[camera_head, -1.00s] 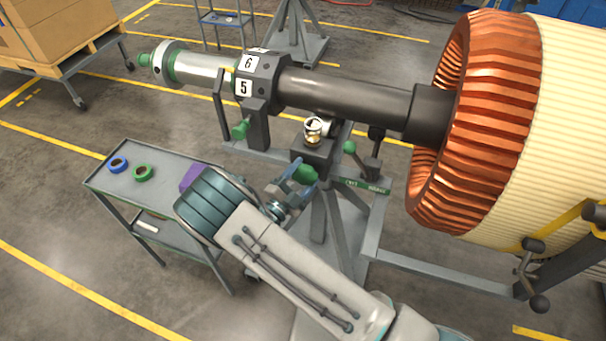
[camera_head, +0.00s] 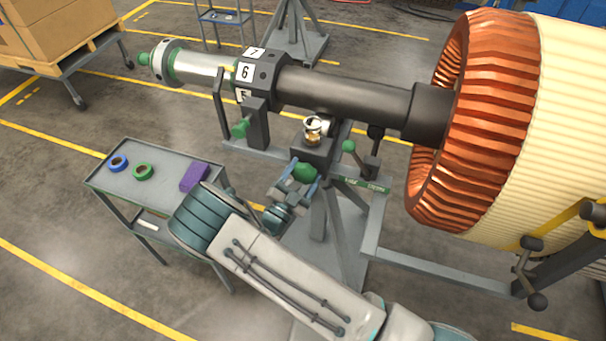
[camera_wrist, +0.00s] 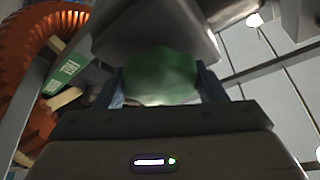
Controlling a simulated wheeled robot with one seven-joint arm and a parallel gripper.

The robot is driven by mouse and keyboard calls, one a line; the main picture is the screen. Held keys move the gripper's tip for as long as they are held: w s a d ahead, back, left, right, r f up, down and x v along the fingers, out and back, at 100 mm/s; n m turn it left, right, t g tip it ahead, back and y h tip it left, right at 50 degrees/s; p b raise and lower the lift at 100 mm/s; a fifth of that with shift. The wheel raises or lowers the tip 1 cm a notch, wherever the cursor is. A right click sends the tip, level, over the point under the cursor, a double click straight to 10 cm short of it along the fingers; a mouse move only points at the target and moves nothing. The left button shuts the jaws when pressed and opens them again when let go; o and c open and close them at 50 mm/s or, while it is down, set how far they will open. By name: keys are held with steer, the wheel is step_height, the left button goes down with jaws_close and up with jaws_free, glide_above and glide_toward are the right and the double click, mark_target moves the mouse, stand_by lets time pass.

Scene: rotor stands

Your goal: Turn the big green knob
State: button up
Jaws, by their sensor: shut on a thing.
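The big green knob (camera_head: 304,172) sits on the front of the dark support block (camera_head: 313,150) under the rotor shaft. My gripper (camera_head: 300,184) reaches up to it from below, with a blue-grey finger on each side, shut on the knob. In the wrist view the green knob (camera_wrist: 163,78) fills the space between the two fingers (camera_wrist: 162,90), under the grey block. The rotor shaft (camera_head: 345,91) carries a numbered collar (camera_head: 262,75) showing 7 and 6, with another label partly hidden.
A smaller green knob (camera_head: 240,128) is on the left of the stand, and a green ball handle (camera_head: 348,146) is at the right. A grey cart (camera_head: 150,185) with blue and green rings and a purple block stands left of my arm. The copper-wound rotor (camera_head: 470,110) is at the right.

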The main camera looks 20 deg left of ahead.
steer(key=o, duration=1)
steer(key=b+v, duration=0.3)
steer(key=v, duration=1.1)
steer(key=shift+b, duration=0.4)
